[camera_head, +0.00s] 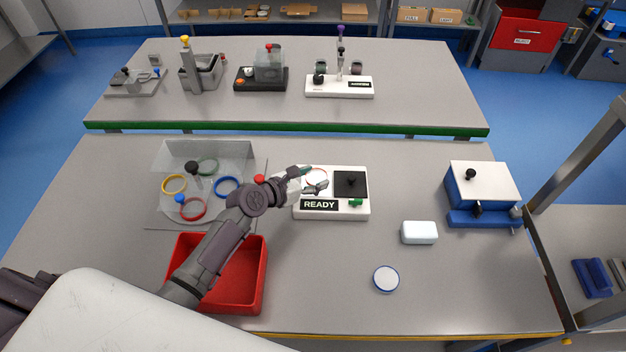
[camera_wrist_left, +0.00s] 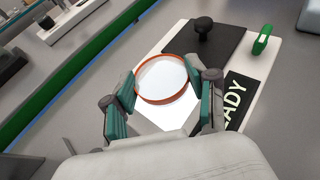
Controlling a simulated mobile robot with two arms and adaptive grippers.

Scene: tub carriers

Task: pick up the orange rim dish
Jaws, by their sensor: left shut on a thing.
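The orange rim dish (camera_wrist_left: 163,75) is a clear round dish with an orange rim. It lies between the two fingers of my left gripper (camera_wrist_left: 161,92), which is shut on it at its opposite sides. In the head view the left gripper (camera_head: 314,180) is over the left half of the white device marked READY (camera_head: 333,213), partly hiding the dish (camera_head: 318,172). The dish is over a bright white square; I cannot tell whether it touches it. My right gripper is not in view.
To the left, a clear-walled tray (camera_head: 240,152) holds several coloured rings. A red bin (camera_head: 262,290) stands below my left arm. A white block (camera_head: 419,232), a round blue-rimmed dish (camera_head: 386,279) and a blue-and-white box (camera_head: 483,184) stand to the right. The front middle is clear.

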